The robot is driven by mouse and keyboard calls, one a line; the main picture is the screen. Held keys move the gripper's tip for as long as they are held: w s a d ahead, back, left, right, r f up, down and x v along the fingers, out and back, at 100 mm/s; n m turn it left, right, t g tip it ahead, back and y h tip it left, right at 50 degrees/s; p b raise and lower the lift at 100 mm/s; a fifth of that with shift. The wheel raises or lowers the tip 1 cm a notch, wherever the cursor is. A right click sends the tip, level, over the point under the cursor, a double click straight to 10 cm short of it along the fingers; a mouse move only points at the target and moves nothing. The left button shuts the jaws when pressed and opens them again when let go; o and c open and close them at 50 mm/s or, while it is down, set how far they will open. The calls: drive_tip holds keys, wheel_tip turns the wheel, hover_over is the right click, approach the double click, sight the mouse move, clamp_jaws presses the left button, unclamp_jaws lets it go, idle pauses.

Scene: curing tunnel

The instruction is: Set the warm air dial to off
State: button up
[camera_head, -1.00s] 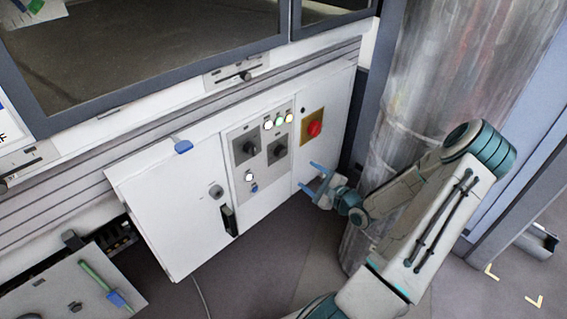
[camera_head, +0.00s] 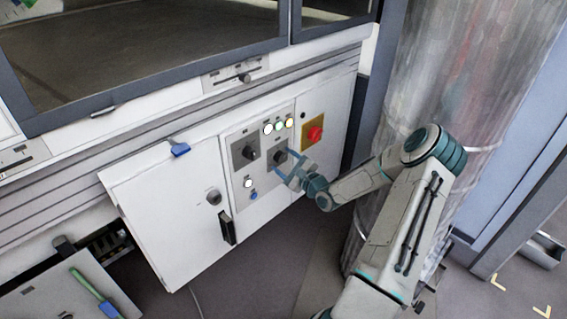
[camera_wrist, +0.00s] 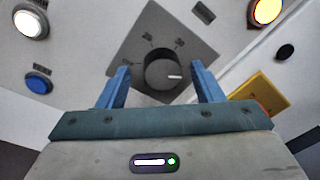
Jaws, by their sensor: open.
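A round black dial (camera_wrist: 163,71) sits on a square grey plate (camera_wrist: 196,42) with several small markings that are too blurred to read for sure. A pale pointer line on the dial points to the right in the wrist view. In the head view this dial (camera_head: 283,155) is the right-hand of two dark dials on the panel. My gripper (camera_head: 281,163) is open, its blue fingers on either side of the dial in the wrist view. I cannot tell whether the fingertips reach around the dial or stop just short; no contact is visible.
The other dial (camera_head: 250,152) is just left. Lit round lamps (camera_head: 278,126) sit above, with a white lamp (camera_head: 248,182) and blue button (camera_head: 253,195) below left. A red knob on a yellow plate (camera_head: 305,130) is at right. A white door (camera_head: 175,215) stands left.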

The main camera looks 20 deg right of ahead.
drive_tip(key=shift+w+a, duration=0.1)
drive_tip(key=shift+w, duration=0.25)
drive_tip(key=shift+s+r, duration=0.1)
drive_tip(key=shift+s, duration=0.05)
drive_tip(key=c, duration=1)
drive_tip(key=shift+o, duration=0.2)
